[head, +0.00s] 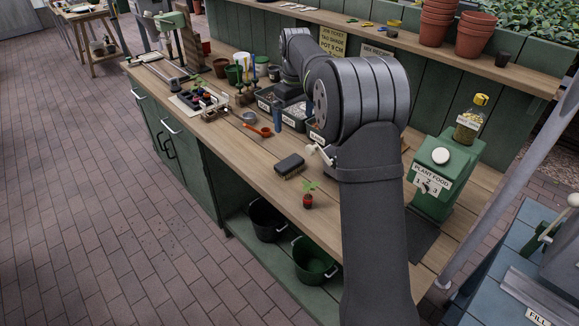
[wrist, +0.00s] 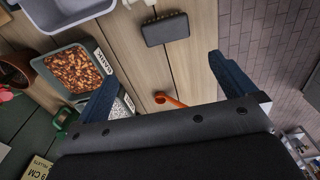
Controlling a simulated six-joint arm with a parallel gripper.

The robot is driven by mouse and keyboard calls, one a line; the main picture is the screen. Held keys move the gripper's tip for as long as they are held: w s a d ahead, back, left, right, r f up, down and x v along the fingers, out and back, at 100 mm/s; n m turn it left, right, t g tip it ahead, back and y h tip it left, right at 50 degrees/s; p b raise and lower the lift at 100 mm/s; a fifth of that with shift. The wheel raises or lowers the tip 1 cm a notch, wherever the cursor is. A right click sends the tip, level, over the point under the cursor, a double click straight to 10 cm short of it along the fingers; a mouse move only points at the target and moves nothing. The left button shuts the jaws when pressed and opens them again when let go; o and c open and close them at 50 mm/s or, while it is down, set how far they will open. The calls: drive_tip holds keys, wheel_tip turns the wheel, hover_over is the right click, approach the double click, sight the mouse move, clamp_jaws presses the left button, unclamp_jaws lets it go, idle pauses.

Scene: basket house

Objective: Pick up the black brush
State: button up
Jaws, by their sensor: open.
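The black brush (head: 290,165) lies on the wooden bench top with its dark back up and pale bristles beneath. In the wrist view the brush (wrist: 166,29) shows at the top centre, beyond the fingertips and apart from them. My gripper (wrist: 164,67) is open, its two blue-grey fingers spread wide with nothing between them but bench further off.
An orange scoop (head: 263,131) lies on the bench left of the brush. A seedling in a small pot (head: 308,201) stands near the front edge. A tray of brown pieces (wrist: 80,70) is at left in the wrist view. A green plant-food dispenser (head: 437,180) stands at right.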

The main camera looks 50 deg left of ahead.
hover_over(291, 163)
drive_tip(key=f, duration=1.2)
drive_tip(key=shift+w+a+f, duration=0.1)
drive_tip(key=shift+a+f, duration=0.05)
drive_tip(key=shift+a, duration=0.05)
drive_tip(key=shift+d+f, duration=0.2)
drive_tip(key=shift+f, duration=2.55)
drive_tip(key=c, duration=0.7)
